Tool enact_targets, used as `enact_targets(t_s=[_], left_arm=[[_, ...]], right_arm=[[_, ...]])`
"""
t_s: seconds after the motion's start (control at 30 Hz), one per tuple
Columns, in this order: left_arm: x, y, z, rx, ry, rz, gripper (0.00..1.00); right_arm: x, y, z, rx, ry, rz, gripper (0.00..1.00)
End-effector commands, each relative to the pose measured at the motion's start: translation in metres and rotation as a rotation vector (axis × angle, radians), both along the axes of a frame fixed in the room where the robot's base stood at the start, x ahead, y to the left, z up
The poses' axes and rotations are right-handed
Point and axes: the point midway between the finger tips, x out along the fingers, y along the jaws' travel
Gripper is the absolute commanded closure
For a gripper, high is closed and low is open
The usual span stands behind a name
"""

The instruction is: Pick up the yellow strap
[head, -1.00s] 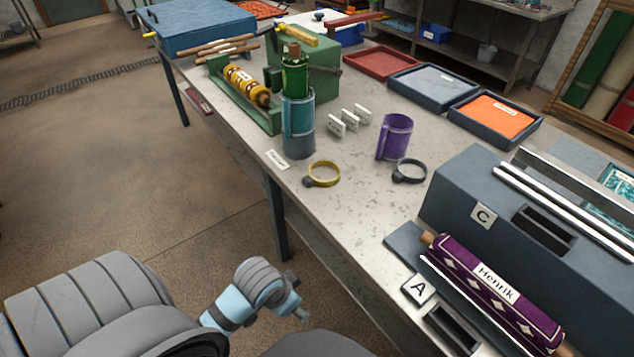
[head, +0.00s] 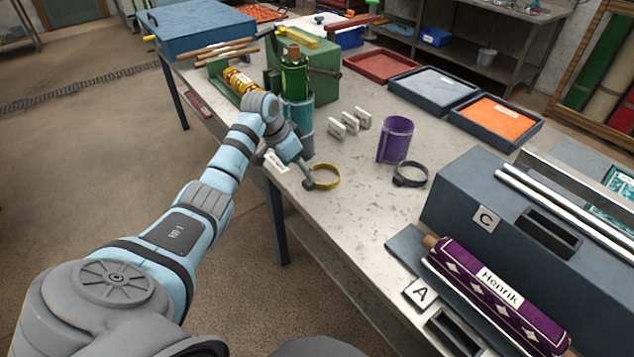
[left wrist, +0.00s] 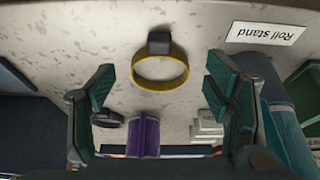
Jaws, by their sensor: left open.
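The yellow strap (head: 327,177) is a ring with a dark buckle, lying on the grey speckled table near its left edge. It also shows in the left wrist view (left wrist: 160,84), its dark buckle at the top of the ring. My left gripper (head: 307,184) is beside the buckle end of the strap in the head view. In the left wrist view its two green fingers (left wrist: 160,82) are wide apart, one to each side of the strap, with nothing held. Whether the fingers touch the table cannot be told. My right gripper is not in view.
A teal mug (head: 304,138) with a green bottle (head: 295,76) stands close behind my left gripper. A dark strap (head: 410,174) and a purple mug (head: 397,140) stand to the right. A purple roll (head: 495,290) lies at front right.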

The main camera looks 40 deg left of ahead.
Motion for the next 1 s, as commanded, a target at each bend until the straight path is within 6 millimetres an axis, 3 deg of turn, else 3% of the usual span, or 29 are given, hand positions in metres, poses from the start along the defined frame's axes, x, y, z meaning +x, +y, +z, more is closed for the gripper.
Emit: enact_targets(t_s=[0.37, 0.6, 1.0], left_arm=[[0.018, -0.006, -0.061, 0.001, 0.001, 0.001, 0.29], [0.020, -0.006, -0.063, 0.003, -0.001, 0.000, 0.29], [0.019, -0.006, -0.062, 0.003, -0.001, 0.000, 0.91]], right_arm=[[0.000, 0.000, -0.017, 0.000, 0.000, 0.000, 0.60], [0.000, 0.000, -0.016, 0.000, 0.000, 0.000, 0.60], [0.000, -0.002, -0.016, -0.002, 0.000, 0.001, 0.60]])
